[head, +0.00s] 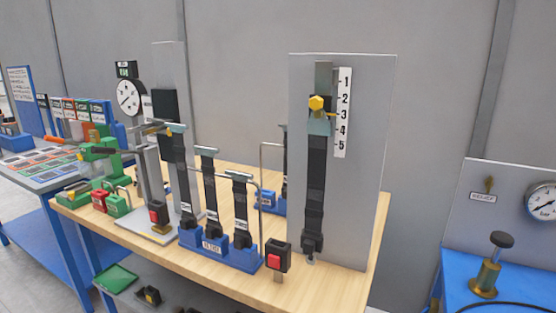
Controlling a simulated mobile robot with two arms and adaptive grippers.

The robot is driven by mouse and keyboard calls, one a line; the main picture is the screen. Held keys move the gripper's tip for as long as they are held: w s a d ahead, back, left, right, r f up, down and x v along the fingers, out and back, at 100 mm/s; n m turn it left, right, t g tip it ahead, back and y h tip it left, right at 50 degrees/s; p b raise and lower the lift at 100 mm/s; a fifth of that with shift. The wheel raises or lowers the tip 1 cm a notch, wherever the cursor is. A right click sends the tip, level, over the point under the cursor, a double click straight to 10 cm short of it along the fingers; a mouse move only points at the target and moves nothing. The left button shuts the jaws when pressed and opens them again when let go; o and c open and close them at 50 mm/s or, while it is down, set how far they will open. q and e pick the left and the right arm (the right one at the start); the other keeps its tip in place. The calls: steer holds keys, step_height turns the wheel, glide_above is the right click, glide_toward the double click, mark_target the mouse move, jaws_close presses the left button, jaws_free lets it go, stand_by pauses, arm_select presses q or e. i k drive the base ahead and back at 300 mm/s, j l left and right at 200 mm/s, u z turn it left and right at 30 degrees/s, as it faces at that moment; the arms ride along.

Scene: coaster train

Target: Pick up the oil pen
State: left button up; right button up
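I cannot make out for certain which thing is the oil pen. A small orange-handled item (57,141) shows at the left, close to a green clamp-like device (100,160), but it is too small to identify. Neither of my grippers is in view.
A wooden-topped bench (335,285) carries a blue rack (215,250) of black belt-like straps, a grey panel (350,200) with a numbered scale, and a red-button box (277,256). A blue table (490,295) with a gauge panel stands right. A green tray (115,279) lies below.

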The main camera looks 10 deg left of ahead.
mark_target(138, 180)
steer(key=i+j+u, duration=0.4)
steer(key=j, duration=0.2)
steer(key=i+j+u, duration=0.45)
steer(key=k+j, duration=0.05)
steer(key=j, duration=0.05)
